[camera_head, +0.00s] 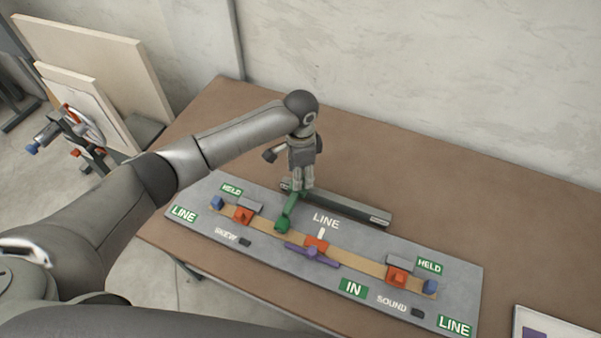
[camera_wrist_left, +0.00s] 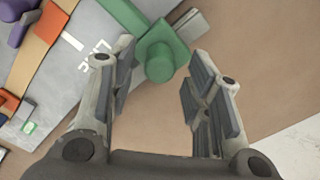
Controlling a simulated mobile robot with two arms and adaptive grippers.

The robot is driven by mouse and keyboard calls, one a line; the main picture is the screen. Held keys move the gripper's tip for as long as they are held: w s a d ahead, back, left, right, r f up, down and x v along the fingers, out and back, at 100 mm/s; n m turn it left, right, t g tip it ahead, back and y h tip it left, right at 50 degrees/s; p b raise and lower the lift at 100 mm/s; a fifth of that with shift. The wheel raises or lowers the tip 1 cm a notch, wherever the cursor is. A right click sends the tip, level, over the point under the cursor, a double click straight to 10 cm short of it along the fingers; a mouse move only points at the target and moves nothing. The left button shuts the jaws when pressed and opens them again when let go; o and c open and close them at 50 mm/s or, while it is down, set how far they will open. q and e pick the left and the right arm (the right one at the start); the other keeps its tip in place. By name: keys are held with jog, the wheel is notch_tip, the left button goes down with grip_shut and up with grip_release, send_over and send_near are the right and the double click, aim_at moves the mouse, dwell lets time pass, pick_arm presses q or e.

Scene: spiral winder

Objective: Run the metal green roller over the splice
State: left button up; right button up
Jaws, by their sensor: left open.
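The green roller (camera_head: 283,224) rests on the grey board, left of its middle, with its handle running back toward my left gripper (camera_head: 302,187). In the left wrist view, the green handle's block and round knob (camera_wrist_left: 160,67) show between the spread fingers, with gaps at both sides. My left gripper is open over it and not closed on it. A tan strip (camera_head: 355,265) runs along the board. At its middle are an orange block (camera_head: 316,243) and a purple piece (camera_head: 312,256); the splice itself is too small to make out. My right gripper is not in view.
The grey board (camera_head: 272,257) carries red clamps (camera_head: 397,277) and blue blocks (camera_head: 430,286) toward its ends. A dark bar (camera_head: 350,206) lies behind it. A white-edged tray (camera_head: 555,325) is at the right front. The brown table (camera_head: 420,180) is clear at the back right.

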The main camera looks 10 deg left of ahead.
pick_arm(q)
jog(key=shift+f, duration=0.85)
jog(key=shift+c, duration=0.4)
grip_shut()
